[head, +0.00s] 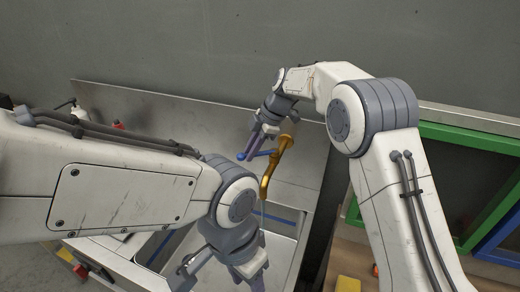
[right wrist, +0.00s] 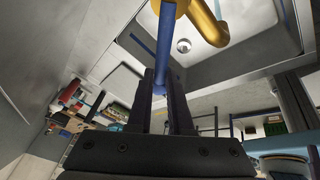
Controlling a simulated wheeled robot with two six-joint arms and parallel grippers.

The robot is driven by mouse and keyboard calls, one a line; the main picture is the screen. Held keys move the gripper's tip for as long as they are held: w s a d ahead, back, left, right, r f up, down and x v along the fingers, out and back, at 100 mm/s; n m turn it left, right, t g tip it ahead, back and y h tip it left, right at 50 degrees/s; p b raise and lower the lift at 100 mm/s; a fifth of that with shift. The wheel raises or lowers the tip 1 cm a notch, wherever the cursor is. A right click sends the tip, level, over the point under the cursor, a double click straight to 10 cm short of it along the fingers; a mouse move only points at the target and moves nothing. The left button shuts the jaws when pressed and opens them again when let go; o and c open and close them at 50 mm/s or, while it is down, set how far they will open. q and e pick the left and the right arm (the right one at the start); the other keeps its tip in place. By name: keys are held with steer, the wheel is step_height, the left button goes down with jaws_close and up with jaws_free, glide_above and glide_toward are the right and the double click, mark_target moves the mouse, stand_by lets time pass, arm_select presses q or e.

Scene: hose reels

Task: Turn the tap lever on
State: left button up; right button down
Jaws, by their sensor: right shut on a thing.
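The brass tap (head: 276,164) stands at the sink, with its curved spout pointing toward the basin. Its blue lever (head: 257,155) sticks out to the left and ends in a round blue knob. My right gripper (head: 262,138) is at the lever. In the right wrist view the blue lever (right wrist: 170,72) lies between the two dark fingers, and the gripper (right wrist: 163,90) is shut on it. A thin pale streak shows below the spout in the head view. My left gripper (head: 225,274) is low over the sink front, its fingertips cut off or hidden.
The steel sink basin (head: 283,247) lies below the tap, with a drain (right wrist: 184,45) in the right wrist view. A steel backsplash (head: 180,118) runs behind. Green-framed (head: 470,133) and blue-framed bins stand at the right. My left arm covers much of the counter.

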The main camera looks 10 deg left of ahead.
steer(key=shift+r, duration=0.1)
steer(key=c, duration=0.8)
jaws_free()
steer(key=shift+c, duration=0.2)
steer(key=shift+d+r, duration=0.2)
steer(key=shift+r, duration=0.2)
steer(key=b+v, duration=0.1)
steer(key=v, duration=0.8)
steer(key=shift+r+b, duration=0.2)
steer(key=shift+b, duration=0.1)
steer(key=s+f+m+h, duration=0.2)
steer(key=s+m, duration=0.7)
steer(key=s, duration=1)
steer(key=s+d+f+m+h, duration=0.1)
steer(key=s+d+f+m, duration=0.2)
steer(key=s, duration=0.6)
steer(key=s+d+f+m+h, duration=0.1)
steer(key=s+d+f+m, duration=0.3)
steer(key=s+d+f, duration=0.2)
steer(key=s, duration=0.2)
steer(key=shift+s+d, duration=0.25)
steer(key=shift+s, duration=0.1)
